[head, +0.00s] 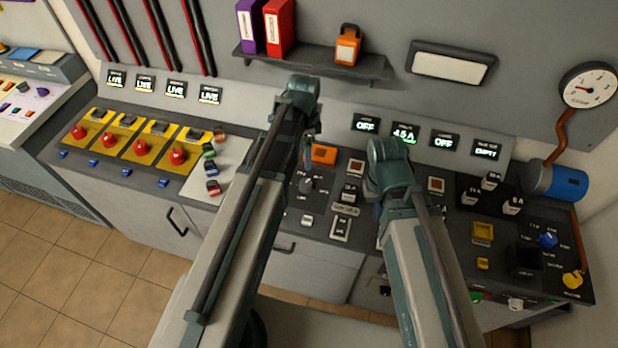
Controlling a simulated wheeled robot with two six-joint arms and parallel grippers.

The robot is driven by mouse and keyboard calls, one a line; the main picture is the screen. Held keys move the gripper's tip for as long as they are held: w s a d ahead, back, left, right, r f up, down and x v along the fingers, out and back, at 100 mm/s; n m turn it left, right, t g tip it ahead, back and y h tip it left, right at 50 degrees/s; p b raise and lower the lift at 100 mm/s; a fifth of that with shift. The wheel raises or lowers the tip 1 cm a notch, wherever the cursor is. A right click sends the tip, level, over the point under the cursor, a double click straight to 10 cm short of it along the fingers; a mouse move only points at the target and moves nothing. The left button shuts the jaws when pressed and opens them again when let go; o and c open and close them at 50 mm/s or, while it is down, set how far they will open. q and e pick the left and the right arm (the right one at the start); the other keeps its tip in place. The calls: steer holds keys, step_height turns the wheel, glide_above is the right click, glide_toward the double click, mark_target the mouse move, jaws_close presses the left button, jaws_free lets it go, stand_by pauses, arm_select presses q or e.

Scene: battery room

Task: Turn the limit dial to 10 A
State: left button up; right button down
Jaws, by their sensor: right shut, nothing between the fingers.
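A dark grey dial (306,187) with small marks around it is on the console, left of middle. A blue knob (547,240), also ringed with small labels, is at the far right. The labels are too small to tell which is the limit dial or where either points. My right gripper (376,212) shows only in small part beside its arm, above the middle of the console. It is shut and empty, apart from both knobs.
A small display (404,132) seems to read 4.5 A, beside others reading OFF and EMPTY. An orange button (323,154), fuse blocks and switches crowd the console. A blue cylinder (557,182) and yellow knob (573,280) are at the right.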

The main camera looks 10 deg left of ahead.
mark_target(306, 182)
arm_select(q)
step_height(306, 182, down, 14)
steer(key=b, duration=1.3)
steer(key=shift+s+r, duration=0.15)
arm_select(e)
step_height(306, 182, down, 14)
steer(key=shift+r, duration=0.15)
arm_select(q)
jaws_close()
